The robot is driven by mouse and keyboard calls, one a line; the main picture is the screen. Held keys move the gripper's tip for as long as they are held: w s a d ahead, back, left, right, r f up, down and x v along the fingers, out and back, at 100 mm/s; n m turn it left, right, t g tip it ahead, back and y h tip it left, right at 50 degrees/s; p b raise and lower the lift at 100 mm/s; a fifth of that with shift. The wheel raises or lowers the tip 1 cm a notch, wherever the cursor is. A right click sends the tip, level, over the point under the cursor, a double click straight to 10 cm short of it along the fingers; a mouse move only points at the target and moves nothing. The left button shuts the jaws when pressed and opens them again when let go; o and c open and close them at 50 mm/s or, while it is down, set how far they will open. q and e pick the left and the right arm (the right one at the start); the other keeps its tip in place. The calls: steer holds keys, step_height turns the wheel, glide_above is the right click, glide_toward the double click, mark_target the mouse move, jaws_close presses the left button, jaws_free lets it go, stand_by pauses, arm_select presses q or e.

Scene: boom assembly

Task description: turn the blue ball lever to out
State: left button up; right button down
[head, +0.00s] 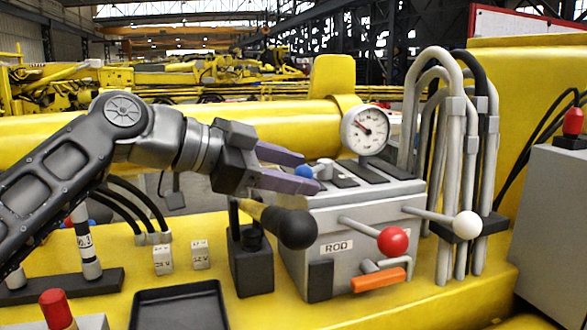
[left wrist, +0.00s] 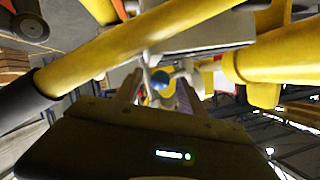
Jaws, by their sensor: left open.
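The blue ball lever (head: 303,171) shows its ball near the back left top of the grey valve block (head: 318,240). My left gripper (head: 312,173) is open, with its two purple-grey fingers pointing right. The blue ball appears between the fingertips in the head view; I cannot tell whether a finger touches it. In the left wrist view the blue ball (left wrist: 160,80) also sits ahead, between the fingers. The lever's rod is mostly hidden. My right gripper is not in view.
The block carries a red ball lever (head: 392,241), a white ball lever (head: 466,224), an orange handle (head: 378,280) and a gauge (head: 365,130). A black-knobbed yellow lever (head: 290,226) stands just below my gripper. Grey pipes (head: 455,150) rise at right. A black tray (head: 180,306) lies in front.

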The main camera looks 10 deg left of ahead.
arm_select(q)
steer(key=shift+c, duration=0.6)
jaws_close()
stand_by(0.8)
